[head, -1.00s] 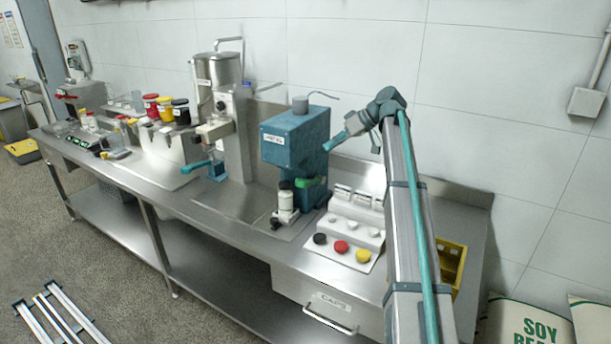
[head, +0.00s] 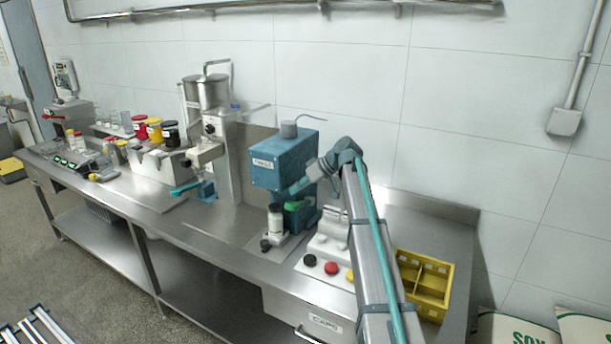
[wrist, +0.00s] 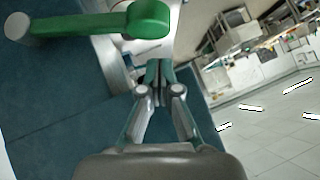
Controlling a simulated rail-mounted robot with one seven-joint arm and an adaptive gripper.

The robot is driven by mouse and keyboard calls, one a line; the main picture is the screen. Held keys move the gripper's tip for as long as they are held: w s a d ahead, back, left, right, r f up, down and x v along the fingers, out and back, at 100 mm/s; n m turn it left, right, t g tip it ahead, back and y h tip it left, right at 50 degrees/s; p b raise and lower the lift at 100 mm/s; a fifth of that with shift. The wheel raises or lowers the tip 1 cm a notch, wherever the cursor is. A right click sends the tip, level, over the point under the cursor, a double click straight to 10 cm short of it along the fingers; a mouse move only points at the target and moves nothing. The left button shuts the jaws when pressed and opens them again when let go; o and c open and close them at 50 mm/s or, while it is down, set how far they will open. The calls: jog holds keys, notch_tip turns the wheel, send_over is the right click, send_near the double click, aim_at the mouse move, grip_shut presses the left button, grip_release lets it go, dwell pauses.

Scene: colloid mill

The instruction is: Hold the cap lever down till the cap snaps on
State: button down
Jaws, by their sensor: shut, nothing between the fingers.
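The blue capping machine (head: 283,162) stands on the steel bench. Its green lever (head: 296,205) sticks out low on its right side and appears large at the top left of the wrist view (wrist: 100,22), with a grey rounded end. A white bottle (head: 276,222) with a darker top stands upright at the machine's front; whether the cap is seated cannot be told. My gripper (head: 297,188) is shut and empty, beside the machine and just above the lever in the head view. In the wrist view my fingertips (wrist: 158,72) are together, below the lever and apparently apart from it.
A white cap rack with black (head: 310,260) and red (head: 331,268) caps stands right of the machine, partly behind my arm. A yellow crate (head: 440,268) is farther right. The steel mill (head: 207,95) with its teal handle (head: 186,188) stands to the left.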

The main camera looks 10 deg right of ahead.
jog(key=shift+s+a+f+p, duration=0.15)
jog(key=shift+s+f+p, duration=0.1)
jog(key=shift+f, duration=0.4)
jog(key=shift+s+a+f+p, duration=0.1)
jog(key=shift+s+f, duration=0.1)
jog(key=shift+f, duration=0.45)
